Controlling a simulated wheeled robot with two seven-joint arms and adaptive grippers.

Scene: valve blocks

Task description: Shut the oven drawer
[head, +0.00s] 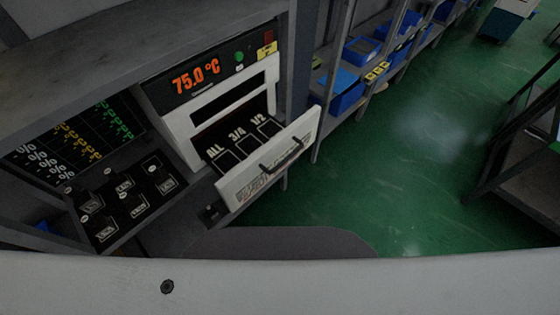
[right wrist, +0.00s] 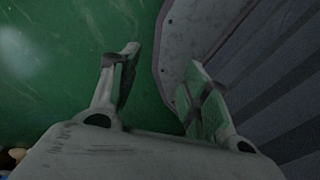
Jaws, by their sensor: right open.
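The white oven (head: 215,105) stands on the bench, with a display reading 75.0 °C. Its drawer (head: 270,168) is pulled out toward the lower right, with a white front panel and a dark handle (head: 283,157). The drawer's inside shows labelled slots marked ALL, 3/4 and 1/2, which look empty. My right gripper (right wrist: 165,85) shows in the right wrist view with its fingers apart and nothing between them, above the green floor. Neither gripper shows in the head view, and the oven does not show in the right wrist view.
A black labelled tray (head: 125,200) lies on the bench left of the oven. Shelves with blue bins (head: 346,92) run behind on the right. A dark-framed stand (head: 525,165) is at the right edge. Green floor (head: 400,180) lies clear between.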

